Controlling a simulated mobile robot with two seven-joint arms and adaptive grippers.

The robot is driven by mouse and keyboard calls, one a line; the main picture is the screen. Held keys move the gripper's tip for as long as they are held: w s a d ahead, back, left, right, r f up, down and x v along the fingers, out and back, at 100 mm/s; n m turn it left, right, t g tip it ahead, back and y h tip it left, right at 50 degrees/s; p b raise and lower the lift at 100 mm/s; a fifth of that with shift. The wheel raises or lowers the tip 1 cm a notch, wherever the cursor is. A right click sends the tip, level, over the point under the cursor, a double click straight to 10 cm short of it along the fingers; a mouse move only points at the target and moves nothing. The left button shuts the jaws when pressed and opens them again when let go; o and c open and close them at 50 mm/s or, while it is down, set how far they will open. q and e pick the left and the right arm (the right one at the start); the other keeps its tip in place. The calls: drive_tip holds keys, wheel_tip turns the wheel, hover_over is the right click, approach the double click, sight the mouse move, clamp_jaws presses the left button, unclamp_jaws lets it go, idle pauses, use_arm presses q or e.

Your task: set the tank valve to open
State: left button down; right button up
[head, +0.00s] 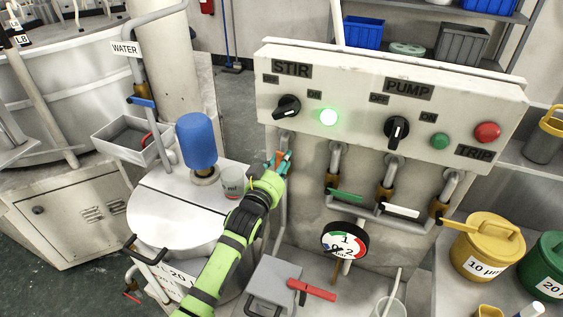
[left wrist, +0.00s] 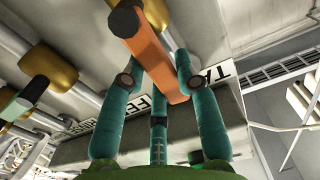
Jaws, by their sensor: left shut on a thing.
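My left gripper (head: 279,164) reaches in from below to the pipes under the left end of the control panel. Its teal fingers are shut on an orange valve lever (head: 280,156). In the left wrist view the orange lever (left wrist: 152,55) runs slantwise between the fingers (left wrist: 155,75), from a brass-coloured valve body (left wrist: 155,14). A label starting with "TA" (left wrist: 217,76) is partly hidden behind a finger. In the head view the fingers cover most of the lever, so its angle to the pipe is hard to tell there. My right gripper is not in view.
The control panel (head: 390,72) with STIR and PUMP knobs overhangs the pipes. A green-handled valve (head: 345,195) and a white-handled valve (head: 400,211) sit to the right. A pressure gauge (head: 345,240) is below.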

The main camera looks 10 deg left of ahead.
use_arm(q)
drive_tip(key=c, duration=0.9)
unclamp_jaws()
drive_tip(key=shift+s, duration=0.1)
drive_tip(key=s, duration=0.3)
drive_tip(key=s+a, duration=0.1)
drive_tip(key=s, duration=0.3)
drive_tip(key=s+a, duration=0.1)
drive_tip(key=s, duration=0.3)
drive_tip(key=shift+s+a, duration=0.15)
drive_tip(key=shift+s, duration=0.1)
